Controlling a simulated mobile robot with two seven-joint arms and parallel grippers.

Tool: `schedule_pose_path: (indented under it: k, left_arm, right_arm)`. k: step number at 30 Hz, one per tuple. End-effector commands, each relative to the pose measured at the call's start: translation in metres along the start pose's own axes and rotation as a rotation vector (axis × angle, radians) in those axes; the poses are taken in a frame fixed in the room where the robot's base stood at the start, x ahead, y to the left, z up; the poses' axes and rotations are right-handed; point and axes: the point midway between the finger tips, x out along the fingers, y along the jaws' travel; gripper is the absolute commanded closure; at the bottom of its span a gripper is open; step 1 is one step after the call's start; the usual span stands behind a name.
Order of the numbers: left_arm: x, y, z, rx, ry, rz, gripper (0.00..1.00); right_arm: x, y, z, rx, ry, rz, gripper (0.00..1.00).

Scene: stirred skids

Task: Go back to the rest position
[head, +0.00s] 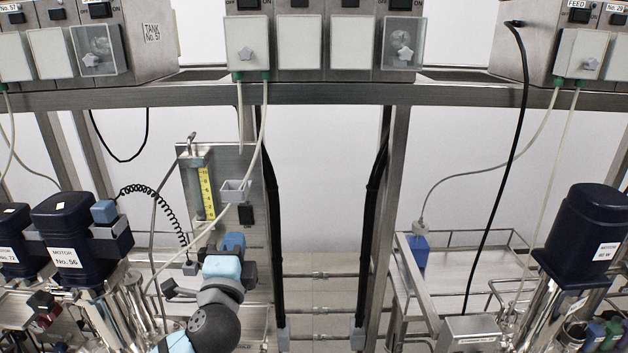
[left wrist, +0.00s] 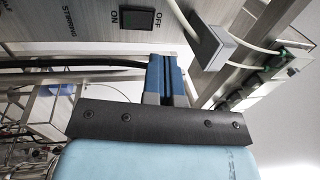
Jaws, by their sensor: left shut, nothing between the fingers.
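My left gripper (head: 233,241) is in the lower middle-left of the head view, in front of a metal panel (head: 257,165) with a yellow scale. Its blue fingers are together with nothing between them. They also show in the left wrist view (left wrist: 166,78), close together and pointing toward the panel. A black ON/OFF switch (left wrist: 141,19) is on the panel, above the fingers in that view. A small grey block (head: 236,191) with a pale tube through it is just above the fingers in the head view. My right gripper is not in view.
A dark motor labelled No. 56 (head: 72,235) stands left of my arm, with a coiled black cable (head: 150,190) nearby. Another dark motor (head: 588,230) stands at the right. A steel shelf (head: 310,95) carrying control boxes crosses above. Pale tubes and black cables hang down. The middle gap looks open.

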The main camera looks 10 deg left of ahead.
Motion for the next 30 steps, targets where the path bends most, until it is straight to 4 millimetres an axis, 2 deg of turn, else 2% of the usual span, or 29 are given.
schedule_pose_path:
  k: [2,4,5,8,11,12,14,18,21,24,27,30]
  left_arm:
    - [-0.001,0.004,-0.001,-0.006,0.004,0.011,1.0]
    - [-0.006,0.021,-0.003,-0.037,0.022,0.055,1.0]
    - [-0.009,0.032,-0.005,-0.06,0.033,0.083,1.0]
    - [-0.03,0.082,-0.011,-0.177,0.079,0.222,1.0]
    - [-0.065,0.142,-0.018,-0.349,0.113,0.399,1.0]
    - [-0.082,0.165,-0.021,-0.428,0.118,0.469,1.0]
    - [-0.11,0.197,-0.023,-0.549,0.114,0.571,1.0]
    - [-0.183,0.261,-0.025,-0.853,0.054,0.781,1.0]
    - [-0.232,0.292,-0.022,-1.055,-0.022,0.888,1.0]
    - [-0.271,0.311,-0.017,-1.211,-0.101,0.953,1.0]
    - [-0.294,0.321,-0.013,-1.31,-0.158,0.983,1.0]
    - [-0.304,0.325,-0.011,-1.355,-0.185,0.994,1.0]
  right_arm:
    - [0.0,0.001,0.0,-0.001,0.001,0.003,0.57]
    - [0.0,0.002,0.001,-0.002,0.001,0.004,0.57]
    - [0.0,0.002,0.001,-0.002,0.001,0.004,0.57]
    - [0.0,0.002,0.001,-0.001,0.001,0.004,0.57]
    - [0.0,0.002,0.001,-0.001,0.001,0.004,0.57]
    - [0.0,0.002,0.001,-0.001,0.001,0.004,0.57]
    - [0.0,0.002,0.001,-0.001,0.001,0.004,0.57]
    - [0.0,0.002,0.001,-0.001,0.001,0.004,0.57]
    - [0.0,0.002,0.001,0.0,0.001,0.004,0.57]
    - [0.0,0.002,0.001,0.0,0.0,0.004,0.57]
    - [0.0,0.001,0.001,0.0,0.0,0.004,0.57]
    - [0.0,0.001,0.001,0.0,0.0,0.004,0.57]
